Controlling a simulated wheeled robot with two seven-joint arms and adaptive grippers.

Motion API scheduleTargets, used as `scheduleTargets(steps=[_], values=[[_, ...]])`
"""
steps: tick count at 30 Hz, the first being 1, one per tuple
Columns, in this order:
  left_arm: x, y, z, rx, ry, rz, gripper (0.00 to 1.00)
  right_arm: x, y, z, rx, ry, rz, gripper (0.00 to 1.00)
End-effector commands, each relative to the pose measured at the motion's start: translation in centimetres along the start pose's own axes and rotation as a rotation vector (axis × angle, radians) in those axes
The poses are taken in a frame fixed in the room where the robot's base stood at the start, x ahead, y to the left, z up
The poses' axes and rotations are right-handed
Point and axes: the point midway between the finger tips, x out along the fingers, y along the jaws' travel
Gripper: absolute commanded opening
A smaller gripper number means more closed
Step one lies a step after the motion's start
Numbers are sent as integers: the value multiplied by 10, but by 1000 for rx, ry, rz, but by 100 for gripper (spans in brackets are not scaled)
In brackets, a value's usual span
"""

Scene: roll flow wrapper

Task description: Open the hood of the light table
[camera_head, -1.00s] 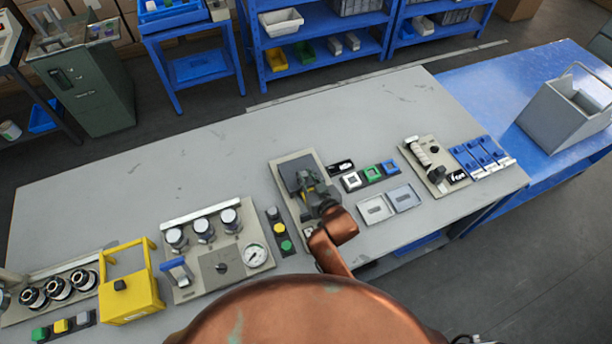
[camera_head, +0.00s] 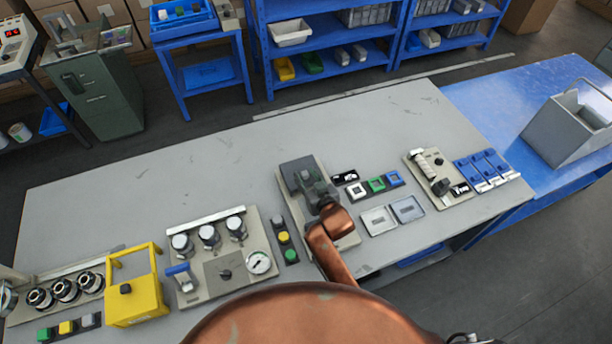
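A dark grey flat-topped unit (camera_head: 296,174) sits on a beige base plate (camera_head: 347,237) in the middle of the grey bench, in the head view. It looks like the light table with its hood, but I cannot tell for sure; its top looks low and flat. My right gripper (camera_head: 318,198) is over the near part of this unit, at the end of my copper-coloured arm. The gripper and arm hide part of the unit. The fingers are small and dark against it, so I cannot tell whether they are open or touching it. My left gripper is out of view.
A gauge panel (camera_head: 222,272) and a yellow frame box (camera_head: 136,301) stand to the left. A strip of round buttons (camera_head: 284,238) lies close left of the unit. Square switches (camera_head: 377,184), two flat plates (camera_head: 379,220) and a lever panel (camera_head: 437,187) lie right. The bench's far part is clear.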

Motion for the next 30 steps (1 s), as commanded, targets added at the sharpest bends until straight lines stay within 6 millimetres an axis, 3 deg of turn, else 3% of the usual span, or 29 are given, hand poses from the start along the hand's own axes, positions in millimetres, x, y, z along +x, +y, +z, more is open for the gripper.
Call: scheduleTargets(steps=[11, 24, 30], values=[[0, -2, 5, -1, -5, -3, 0, -7, 0, 0, 0, 1, 0, 36], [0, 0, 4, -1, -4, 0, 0, -90, 0, 0, 1, 0, -1, 36], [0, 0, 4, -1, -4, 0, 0, -114, 0, 0, -1, 1, 0, 36]])
